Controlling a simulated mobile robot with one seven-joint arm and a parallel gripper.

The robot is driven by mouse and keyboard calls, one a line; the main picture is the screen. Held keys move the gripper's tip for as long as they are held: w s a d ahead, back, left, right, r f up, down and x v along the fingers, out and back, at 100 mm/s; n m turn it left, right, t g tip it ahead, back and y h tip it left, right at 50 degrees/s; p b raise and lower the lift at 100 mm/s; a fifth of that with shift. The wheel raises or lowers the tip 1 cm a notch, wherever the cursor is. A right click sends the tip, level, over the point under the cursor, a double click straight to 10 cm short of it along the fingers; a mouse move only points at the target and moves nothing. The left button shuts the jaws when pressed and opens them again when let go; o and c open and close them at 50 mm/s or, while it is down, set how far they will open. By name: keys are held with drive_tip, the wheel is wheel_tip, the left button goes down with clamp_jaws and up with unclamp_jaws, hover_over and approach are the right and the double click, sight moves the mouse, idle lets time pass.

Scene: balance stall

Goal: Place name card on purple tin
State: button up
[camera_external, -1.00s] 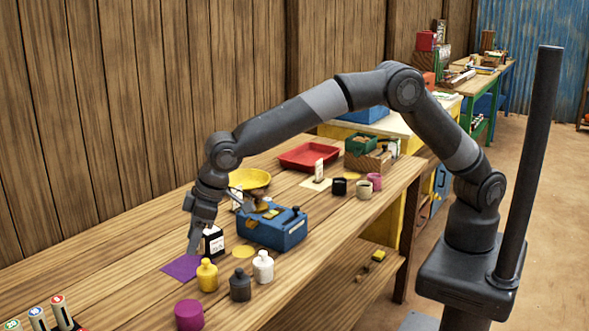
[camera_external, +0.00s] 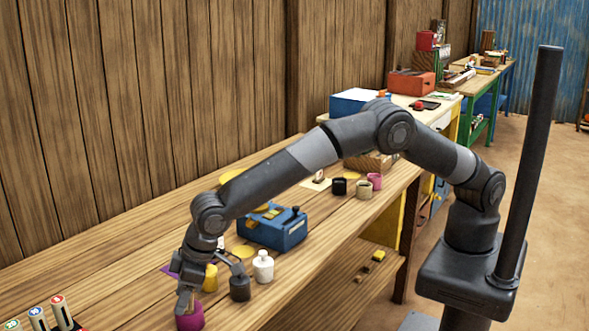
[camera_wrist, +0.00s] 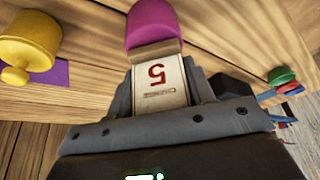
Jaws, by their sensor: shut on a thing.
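The name card (camera_wrist: 160,82) is a pale card with a red 5 and small print; it shows between my gripper's fingers in the wrist view. My gripper (camera_external: 186,302) is shut on it, low over the purple tin (camera_external: 191,319) near the front left of the bench. The gripper also shows in the wrist view (camera_wrist: 163,92). The purple tin (camera_wrist: 155,25) appears right beyond the card's far end there. I cannot tell whether card and tin touch. The card is hidden in the outside view, and the gripper covers part of the tin.
Several capped markers (camera_external: 62,313) stand at the left. A blue balance (camera_external: 275,230) sits further back. Bare bench lies left of the tin.

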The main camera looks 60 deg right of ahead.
drive_tip(key=o, duration=1)
drive_tip(key=shift+f, duration=0.1)
drive_tip(key=shift+c, duration=0.2)
drive_tip(key=v, duration=1.2)
